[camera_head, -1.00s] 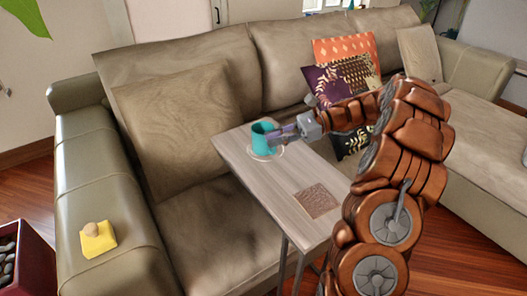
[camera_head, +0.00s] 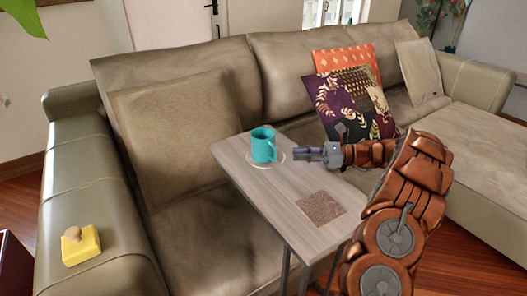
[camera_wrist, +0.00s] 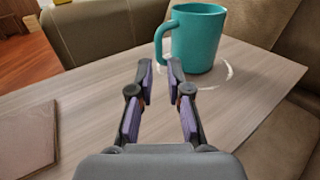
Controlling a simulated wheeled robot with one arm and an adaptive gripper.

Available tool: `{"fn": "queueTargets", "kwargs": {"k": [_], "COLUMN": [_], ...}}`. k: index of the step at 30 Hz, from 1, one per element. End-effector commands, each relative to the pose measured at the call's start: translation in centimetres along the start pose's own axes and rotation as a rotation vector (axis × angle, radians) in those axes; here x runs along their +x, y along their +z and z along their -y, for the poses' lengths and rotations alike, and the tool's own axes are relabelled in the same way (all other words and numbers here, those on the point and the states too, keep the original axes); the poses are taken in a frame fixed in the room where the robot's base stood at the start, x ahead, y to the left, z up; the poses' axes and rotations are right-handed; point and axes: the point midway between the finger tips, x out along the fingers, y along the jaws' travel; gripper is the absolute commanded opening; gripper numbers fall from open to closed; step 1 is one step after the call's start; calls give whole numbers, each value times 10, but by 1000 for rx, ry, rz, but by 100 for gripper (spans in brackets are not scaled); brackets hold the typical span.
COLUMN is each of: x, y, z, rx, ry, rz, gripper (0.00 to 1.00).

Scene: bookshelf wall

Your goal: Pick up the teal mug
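A brown square coaster (camera_head: 321,208) lies nearer on the table. A beige sofa (camera_head: 185,55) with several cushions surrounds the table. A yellow object (camera_head: 82,246) with a round knob sits on the left armrest. The tabletop between mug and square coaster is clear.

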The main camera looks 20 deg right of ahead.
Motion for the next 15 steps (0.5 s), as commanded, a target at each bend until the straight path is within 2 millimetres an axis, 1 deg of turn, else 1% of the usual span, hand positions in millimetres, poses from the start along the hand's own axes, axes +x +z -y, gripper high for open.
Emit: {"fn": "queueTargets", "kwargs": {"k": [1,3,10,15], "x": [9,19,36,58], "y": [-2,-2,-4,-9], "z": [-2,-2,-1,-3], "rx": [0,1,1,1], "ry": [3,4,0,3], "rz": [1,2,0,0], "gripper": [17,17,17,17]}}
